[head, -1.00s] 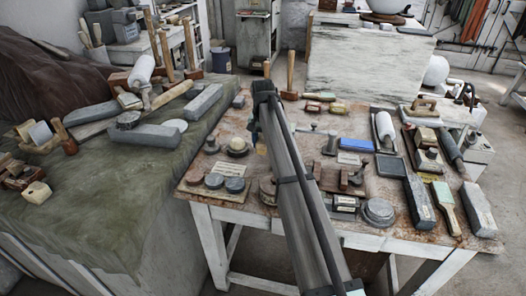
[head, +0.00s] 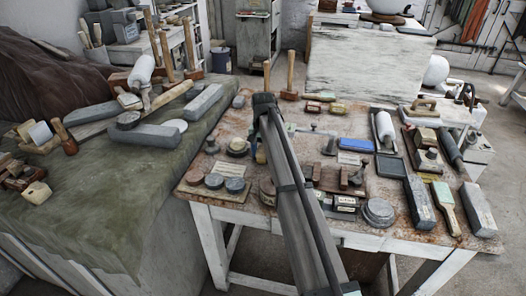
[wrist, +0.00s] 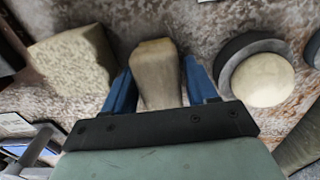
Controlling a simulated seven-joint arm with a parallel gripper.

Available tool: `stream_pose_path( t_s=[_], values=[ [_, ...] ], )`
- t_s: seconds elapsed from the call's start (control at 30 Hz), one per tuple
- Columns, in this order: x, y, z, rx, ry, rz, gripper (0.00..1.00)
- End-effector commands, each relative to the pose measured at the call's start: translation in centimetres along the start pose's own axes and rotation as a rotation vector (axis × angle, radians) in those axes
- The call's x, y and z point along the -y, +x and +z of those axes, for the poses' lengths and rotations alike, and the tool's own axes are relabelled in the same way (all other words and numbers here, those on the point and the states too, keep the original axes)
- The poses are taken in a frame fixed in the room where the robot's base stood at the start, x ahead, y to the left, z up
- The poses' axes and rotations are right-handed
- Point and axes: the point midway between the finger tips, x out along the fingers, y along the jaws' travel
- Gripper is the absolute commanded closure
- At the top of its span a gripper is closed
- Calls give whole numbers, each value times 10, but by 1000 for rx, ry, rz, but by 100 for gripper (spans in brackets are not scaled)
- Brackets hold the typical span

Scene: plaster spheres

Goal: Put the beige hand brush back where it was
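The beige hand brush (wrist: 157,75) shows in the wrist view as a tapered beige block between the two blue fingers of my gripper (wrist: 160,90). The fingers lie close against both its sides, and my gripper appears shut on it. In the head view my gripper (head: 261,150) points down over the left part of the wooden worktable (head: 222,128), and the arm hides most of what is under it. A small tan patch shows below the fingers there. I cannot tell whether the brush touches the tabletop.
A round, pale-topped piece with a dark rim (wrist: 262,78) lies right of the brush in the wrist view, and a beige block (wrist: 75,62) lies left. In the head view, round discs (head: 214,181) lie near the front left. The table's right side is crowded with tools.

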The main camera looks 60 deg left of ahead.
Motion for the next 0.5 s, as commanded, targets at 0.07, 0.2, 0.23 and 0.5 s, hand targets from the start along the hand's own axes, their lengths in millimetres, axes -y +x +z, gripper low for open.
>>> stream_pose_path(
  t_s=[0.07,0.2,0.23,0.5],
  values=[
    [0,0,0,0,0,0,43],
    [0,-1,0,0,0,0,43],
    [0,-2,0,0,0,0,43],
    [0,-36,-1,-2,0,-1,43]
  ],
)
